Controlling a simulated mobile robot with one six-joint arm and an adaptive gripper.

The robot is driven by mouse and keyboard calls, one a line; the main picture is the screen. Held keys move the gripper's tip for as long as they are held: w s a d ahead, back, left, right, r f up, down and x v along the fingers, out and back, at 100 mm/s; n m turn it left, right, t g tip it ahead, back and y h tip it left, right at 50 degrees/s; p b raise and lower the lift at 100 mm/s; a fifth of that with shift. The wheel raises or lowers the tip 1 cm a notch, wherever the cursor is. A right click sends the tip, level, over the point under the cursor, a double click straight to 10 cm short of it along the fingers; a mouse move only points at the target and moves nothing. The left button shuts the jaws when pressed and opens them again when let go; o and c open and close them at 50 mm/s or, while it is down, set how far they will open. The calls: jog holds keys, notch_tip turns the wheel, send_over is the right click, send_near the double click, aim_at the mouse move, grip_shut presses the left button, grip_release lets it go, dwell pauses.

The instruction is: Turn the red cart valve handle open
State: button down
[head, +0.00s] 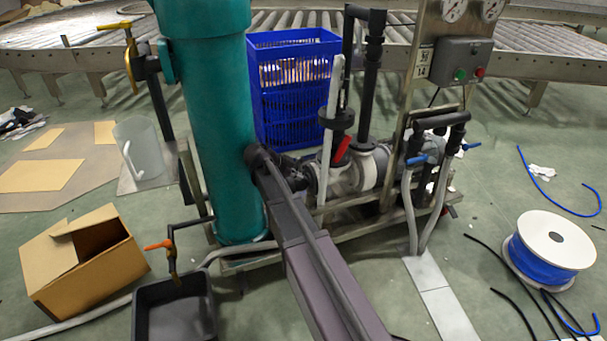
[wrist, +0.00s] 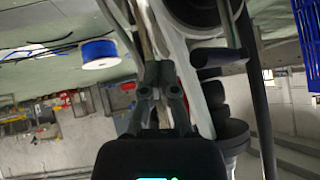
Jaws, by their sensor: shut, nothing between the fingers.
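The red valve handle (head: 342,150) shows in the head view on the pipework of the cart (head: 350,195). It slants upward to the right, beside a pale upright pipe. My gripper (head: 301,170) is just left of it at pipe height, partly hidden by my arm. The gap between them is hard to judge. In the wrist view my gripper (wrist: 158,68) is shut and empty, with pale and dark pipes close by its fingers.
A teal tank (head: 205,120) stands left of my arm. A blue crate (head: 292,50) is behind. Blue-handled valves and hoses (head: 415,160) are at the right of the cart. A cardboard box (head: 85,262), a grey tub (head: 174,305) and a cable spool (head: 548,248) are on the floor.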

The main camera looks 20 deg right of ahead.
jog(key=shift+a, duration=0.1)
jog(key=c, duration=0.9)
grip_release()
jog(key=shift+c, duration=0.2)
jog(key=o, duration=0.5)
jog(key=shift+d+f, duration=0.15)
jog(key=shift+d, duration=0.1)
jog(key=shift+o, duration=0.2)
jog(key=n+t+y+p, duration=0.6)
jog(key=n+t+y, duration=0.5)
jog(key=n+y, duration=0.55)
send_near(350, 141)
jog(key=s+r+n+h, duration=0.2)
jog(key=shift+s+f+m, duration=0.15)
jog(key=shift+f+m, duration=0.05)
jog(key=shift+m, duration=0.05)
jog(key=b+x, duration=0.5)
jog(key=x, duration=0.9)
jog(key=shift+s+a, duration=0.1)
jog(key=shift+s, duration=0.05)
